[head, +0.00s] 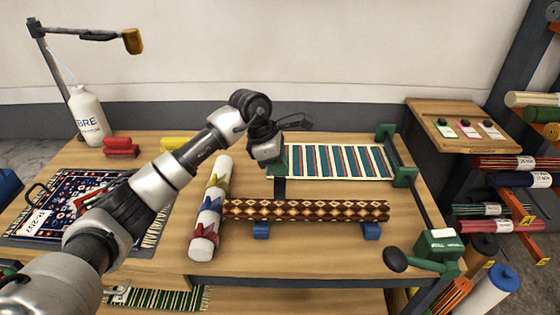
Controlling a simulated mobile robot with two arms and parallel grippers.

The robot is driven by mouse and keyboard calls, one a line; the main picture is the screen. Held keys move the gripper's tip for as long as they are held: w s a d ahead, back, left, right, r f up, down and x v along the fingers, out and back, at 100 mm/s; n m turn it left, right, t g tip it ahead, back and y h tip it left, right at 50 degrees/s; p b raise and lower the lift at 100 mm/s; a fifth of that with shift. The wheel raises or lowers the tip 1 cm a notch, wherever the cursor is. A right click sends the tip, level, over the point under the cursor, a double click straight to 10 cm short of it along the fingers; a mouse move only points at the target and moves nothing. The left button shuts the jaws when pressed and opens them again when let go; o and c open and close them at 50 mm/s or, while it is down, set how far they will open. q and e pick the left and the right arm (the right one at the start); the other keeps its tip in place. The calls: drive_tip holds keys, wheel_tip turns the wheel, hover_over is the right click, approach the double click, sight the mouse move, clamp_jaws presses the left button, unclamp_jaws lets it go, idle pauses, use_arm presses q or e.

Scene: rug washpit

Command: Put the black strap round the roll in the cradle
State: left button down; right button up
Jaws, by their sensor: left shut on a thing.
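The roll (320,211) has a brown and cream diamond pattern and lies level across the cradle, whose blue blocks (371,231) show under it. The black strap (279,187) shows as a short dark upright strip just behind the roll, left of its middle. It is not seen passing over the roll's front. My left gripper (272,162) is above and behind the roll, at the strap's upper end, and is shut on the strap. Its fingertips are partly hidden by its own body. The strap's lower end is hidden behind the roll. My right gripper is not in view.
A striped rug (335,162) lies behind, beside a green-ended bar (405,176). A dark patterned rug (65,192) lies left. Bare table lies in front of the roll.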

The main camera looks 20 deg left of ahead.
use_arm(q)
drive_tip(key=shift+f+b, duration=0.6)
drive_tip(key=shift+f, duration=1)
wheel_tip(320, 180, down, 6)
drive_tip(key=b, duration=0.5)
drive_tip(key=shift+f, duration=0.1)
drive_tip(key=c, duration=1.1)
unclamp_jaws()
